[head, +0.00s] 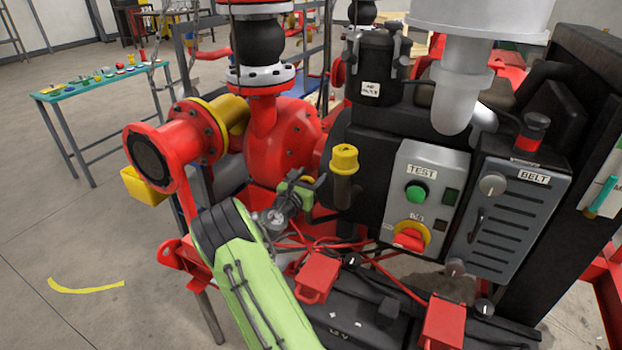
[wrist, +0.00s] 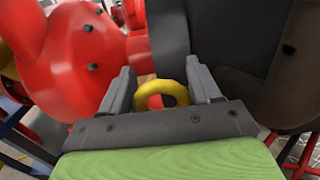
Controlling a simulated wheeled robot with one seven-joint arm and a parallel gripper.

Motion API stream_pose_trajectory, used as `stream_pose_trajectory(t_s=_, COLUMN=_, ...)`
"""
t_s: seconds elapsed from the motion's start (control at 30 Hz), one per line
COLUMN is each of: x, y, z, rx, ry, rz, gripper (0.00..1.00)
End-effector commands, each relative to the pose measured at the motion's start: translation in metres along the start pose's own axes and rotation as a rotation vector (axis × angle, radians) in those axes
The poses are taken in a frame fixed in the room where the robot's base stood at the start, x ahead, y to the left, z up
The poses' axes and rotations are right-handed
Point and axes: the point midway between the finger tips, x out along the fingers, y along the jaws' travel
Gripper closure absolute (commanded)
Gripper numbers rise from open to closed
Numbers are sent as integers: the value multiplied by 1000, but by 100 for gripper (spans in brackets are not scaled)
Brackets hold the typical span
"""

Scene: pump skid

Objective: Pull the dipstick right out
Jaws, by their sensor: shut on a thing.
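The dipstick shows as a yellow ring handle (wrist: 161,94) between the two grey fingers of my gripper (wrist: 160,76) in the wrist view. My gripper is shut on it. In the head view my gripper (head: 310,180) is beside the dark engine block, and a small piece of the yellow handle (head: 307,179) shows at its fingers. The dipstick's stem and its tube are hidden, so I cannot tell how far in it sits.
A yellow filler cap (head: 344,159) stands just right of my gripper. The red pump (head: 280,140) is close behind it. The TEST panel (head: 425,195) and BELT guard (head: 515,210) are to the right. Red cables (head: 330,243) and a battery (head: 345,310) lie below.

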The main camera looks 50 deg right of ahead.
Motion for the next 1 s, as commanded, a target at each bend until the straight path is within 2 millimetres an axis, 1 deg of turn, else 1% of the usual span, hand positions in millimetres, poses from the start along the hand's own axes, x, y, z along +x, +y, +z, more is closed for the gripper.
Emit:
stream_pose_trajectory(t_s=0.03, x=0, y=0, z=0, rx=1, ry=0, rz=0, gripper=82)
stream_pose_trajectory(t_s=0.1, x=0, y=0, z=0, rx=1, ry=0, rz=0, gripper=93)
stream_pose_trajectory(t_s=0.17, x=0, y=0, z=1, rx=1, ry=0, rz=0, gripper=93)
stream_pose_trajectory(t_s=0.27, x=0, y=0, z=8, rx=0, ry=0, rz=0, gripper=93)
stream_pose_trajectory(t_s=0.37, x=-1, y=1, z=26, rx=-1, ry=-1, rz=1, gripper=93)
stream_pose_trajectory(t_s=0.53, x=0, y=1, z=60, rx=-1, ry=-2, rz=2, gripper=93)
stream_pose_trajectory(t_s=0.6, x=-1, y=1, z=72, rx=0, ry=-2, rz=2, gripper=93)
stream_pose_trajectory(t_s=0.7, x=0, y=1, z=83, rx=0, ry=-1, rz=1, gripper=93)
stream_pose_trajectory(t_s=0.83, x=0, y=0, z=90, rx=0, ry=0, rz=1, gripper=93)
stream_pose_trajectory(t_s=1.0, x=0, y=0, z=89, rx=0, ry=0, rz=0, gripper=93)
